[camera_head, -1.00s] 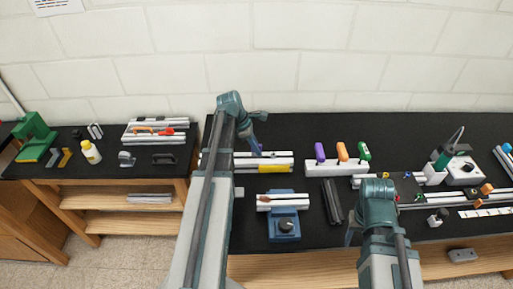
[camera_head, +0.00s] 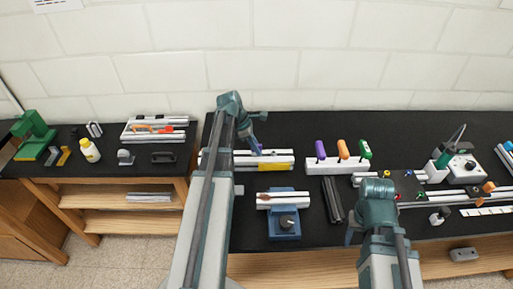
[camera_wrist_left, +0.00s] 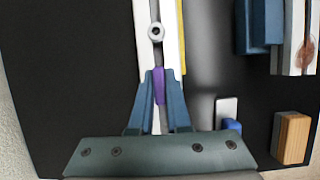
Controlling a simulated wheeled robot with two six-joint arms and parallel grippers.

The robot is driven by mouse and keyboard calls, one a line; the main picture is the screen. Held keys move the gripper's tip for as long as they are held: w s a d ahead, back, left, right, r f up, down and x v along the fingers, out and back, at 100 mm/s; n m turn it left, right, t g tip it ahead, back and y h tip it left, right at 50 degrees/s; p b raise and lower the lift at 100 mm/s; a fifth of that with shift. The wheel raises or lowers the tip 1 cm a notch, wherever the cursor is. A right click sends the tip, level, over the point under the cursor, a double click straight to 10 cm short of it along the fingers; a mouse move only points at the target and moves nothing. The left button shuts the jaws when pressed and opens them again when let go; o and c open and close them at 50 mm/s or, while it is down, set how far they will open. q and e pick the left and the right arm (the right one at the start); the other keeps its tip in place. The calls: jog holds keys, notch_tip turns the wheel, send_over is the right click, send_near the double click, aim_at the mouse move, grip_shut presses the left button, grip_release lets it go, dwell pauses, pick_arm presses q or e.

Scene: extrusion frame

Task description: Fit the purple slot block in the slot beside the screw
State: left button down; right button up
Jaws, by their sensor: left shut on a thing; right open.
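The purple slot block (camera_wrist_left: 159,86) is between the fingers of my left gripper (camera_wrist_left: 160,90) in the left wrist view. My left gripper is shut on it, over the slot of a light aluminium extrusion (camera_wrist_left: 145,45). A round screw head (camera_wrist_left: 156,31) sits in the same slot, a short way beyond the block. I cannot tell how deep the block sits. In the head view my left gripper (camera_head: 257,150) is at the extrusion, which lies beside a yellow-striped one (camera_head: 265,162). My right gripper (camera_head: 352,234) is open, near the table's front edge, partly hidden by its arm.
A blue vise (camera_head: 284,228) holding a short extrusion stands in front. A white rack (camera_head: 337,167) with purple, orange and green handled tools is to the right, with dark profiles (camera_head: 333,199) before it. A wooden block (camera_wrist_left: 291,138) shows in the wrist view.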

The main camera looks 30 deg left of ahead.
pick_arm(q)
jog(key=shift+f+b, duration=0.5)
jog(key=shift+f, duration=0.05)
jog(key=c, duration=0.8)
grip_release()
jog(key=p+v, duration=1.2)
jog(key=v, duration=0.2)
jog(key=shift+p, duration=0.4)
jog(key=shift+f, duration=0.15)
jog(key=shift+s, duration=0.1)
